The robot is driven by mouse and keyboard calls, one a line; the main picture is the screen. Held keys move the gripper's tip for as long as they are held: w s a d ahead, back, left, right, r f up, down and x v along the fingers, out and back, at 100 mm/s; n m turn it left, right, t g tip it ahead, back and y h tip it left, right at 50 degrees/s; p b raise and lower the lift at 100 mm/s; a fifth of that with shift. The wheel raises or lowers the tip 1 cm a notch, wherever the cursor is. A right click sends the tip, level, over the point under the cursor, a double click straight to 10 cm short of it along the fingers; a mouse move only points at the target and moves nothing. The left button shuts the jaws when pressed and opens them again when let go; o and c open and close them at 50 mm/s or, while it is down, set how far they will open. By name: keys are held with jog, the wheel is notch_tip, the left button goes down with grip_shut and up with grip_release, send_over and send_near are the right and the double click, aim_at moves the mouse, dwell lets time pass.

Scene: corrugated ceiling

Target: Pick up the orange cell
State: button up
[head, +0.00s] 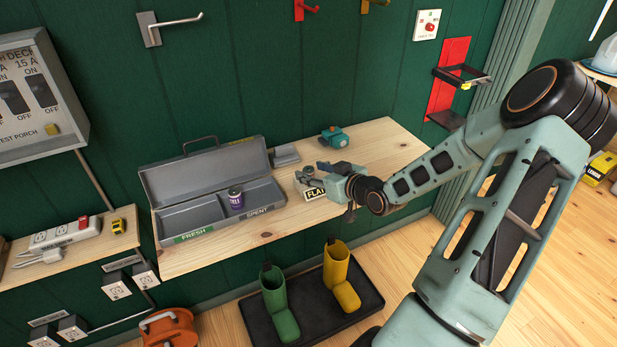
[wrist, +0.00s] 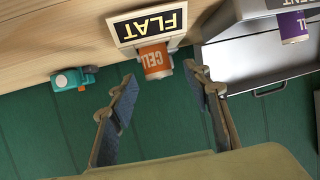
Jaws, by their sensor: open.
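The orange cell (wrist: 155,60) shows in the wrist view, its lettering upside down, at a pale holder (wrist: 122,30) labelled FLAT. In the head view, I cannot make out the cell near my gripper; the FLAT label (head: 315,193) shows just below the gripper. My gripper (head: 308,174) is over the wooden shelf, close to the holder. In the wrist view, the gripper's fingers (wrist: 160,74) are spread apart, with the orange cell beyond and between their tips. Nothing is held. I cannot tell the exact gap to the cell.
An open grey toolbox (head: 160,190) with FRESH and SPENT labels stands left of the holder, with a purple cell (head: 236,199) inside near the SPENT label. A teal object (head: 334,137) sits behind my gripper. The shelf (head: 385,145) is clear at right. Boots (head: 341,275) stand below.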

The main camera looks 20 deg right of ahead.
jog(key=x, duration=0.2)
jog(key=shift+w+f, duration=0.15)
jog(key=shift+w, duration=0.15)
grip_shut()
